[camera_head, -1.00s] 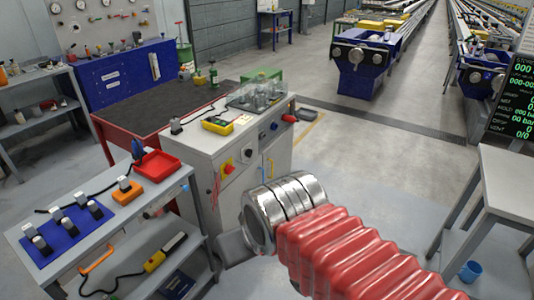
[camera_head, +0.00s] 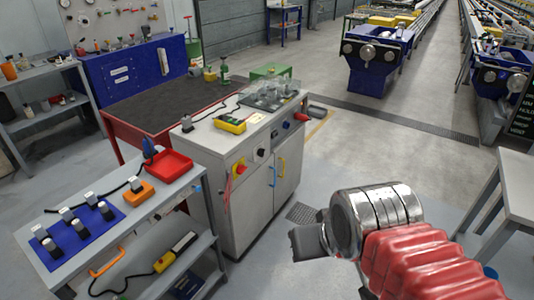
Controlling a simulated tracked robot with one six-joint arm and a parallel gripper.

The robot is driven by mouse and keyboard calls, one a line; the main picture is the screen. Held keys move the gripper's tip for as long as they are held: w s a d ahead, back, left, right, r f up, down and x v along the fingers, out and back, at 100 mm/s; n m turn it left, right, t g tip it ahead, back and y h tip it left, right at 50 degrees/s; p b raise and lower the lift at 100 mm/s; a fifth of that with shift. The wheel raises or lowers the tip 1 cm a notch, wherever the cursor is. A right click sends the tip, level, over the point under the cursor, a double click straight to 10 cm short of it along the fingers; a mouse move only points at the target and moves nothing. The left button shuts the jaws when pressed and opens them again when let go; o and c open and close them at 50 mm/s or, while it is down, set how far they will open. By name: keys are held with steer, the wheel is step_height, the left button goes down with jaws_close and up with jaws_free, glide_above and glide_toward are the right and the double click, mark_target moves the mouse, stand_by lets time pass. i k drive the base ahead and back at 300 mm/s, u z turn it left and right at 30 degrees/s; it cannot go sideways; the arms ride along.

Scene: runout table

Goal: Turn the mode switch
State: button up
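A grey control cabinet (camera_head: 237,202) stands left of centre, with a row of controls along its front face. My arm, with a red bellows and silver joint, reaches in from the lower right, apart from the cabinet.
A grey bench (camera_head: 150,222) with a blue mat and red tray (camera_head: 169,166) stands left of the cabinet. A red-sided table (camera_head: 150,110) is behind. A pale table (camera_head: 517,185) stands at the right. The floor between is clear.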

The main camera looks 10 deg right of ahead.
mark_target(260, 152)
steer(key=u, duration=0.2)
steer(key=i, duration=1.35)
steer(key=u, duration=0.7)
